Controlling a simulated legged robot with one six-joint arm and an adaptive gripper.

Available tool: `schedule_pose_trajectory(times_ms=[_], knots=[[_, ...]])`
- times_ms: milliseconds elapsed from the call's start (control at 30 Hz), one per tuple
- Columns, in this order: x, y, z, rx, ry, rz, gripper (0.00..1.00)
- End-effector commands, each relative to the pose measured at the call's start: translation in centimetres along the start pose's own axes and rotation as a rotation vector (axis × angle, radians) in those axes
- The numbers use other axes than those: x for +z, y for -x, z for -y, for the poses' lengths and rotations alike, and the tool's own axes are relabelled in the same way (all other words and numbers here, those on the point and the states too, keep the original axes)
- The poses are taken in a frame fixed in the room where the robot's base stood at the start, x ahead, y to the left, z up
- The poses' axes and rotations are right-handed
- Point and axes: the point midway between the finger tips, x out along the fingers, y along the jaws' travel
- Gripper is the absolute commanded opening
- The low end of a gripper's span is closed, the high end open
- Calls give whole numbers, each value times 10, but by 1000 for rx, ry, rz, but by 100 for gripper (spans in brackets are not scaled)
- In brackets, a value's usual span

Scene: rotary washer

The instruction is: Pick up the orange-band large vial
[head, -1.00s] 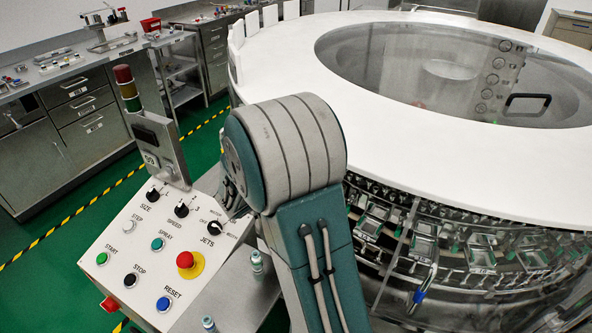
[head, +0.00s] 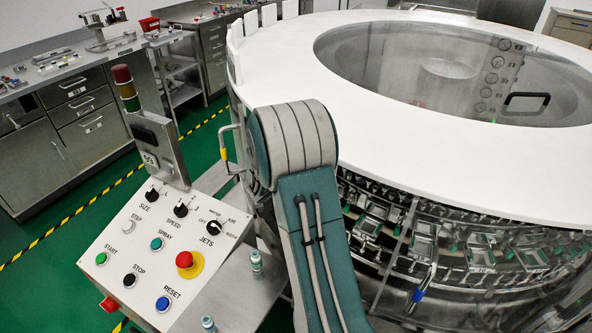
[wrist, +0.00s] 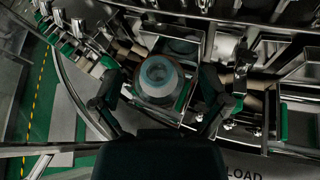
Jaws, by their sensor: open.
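In the wrist view a vial (wrist: 160,76) with a round grey body and a teal ring at its top stands in a metal holder of the washer. Whether a finger touches the vial cannot be told. In the head view my arm hides the gripper and this vial.
The washer (head: 300,40) fills the right side, with a ring of metal holders (head: 481,255) below its white rim. A control panel (head: 165,250) stands at the left. Two small teal-topped vials (head: 256,262) (head: 208,324) stand on the metal shelf (head: 232,290) beside it.

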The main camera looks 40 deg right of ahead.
Motion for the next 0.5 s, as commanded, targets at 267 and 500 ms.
schedule_pose_trajectory(times_ms=[267, 500], knots=[[0, 0, 0, 0, 0, -1, 19], [0, 0, -1, 1, 0, 0, 12]])
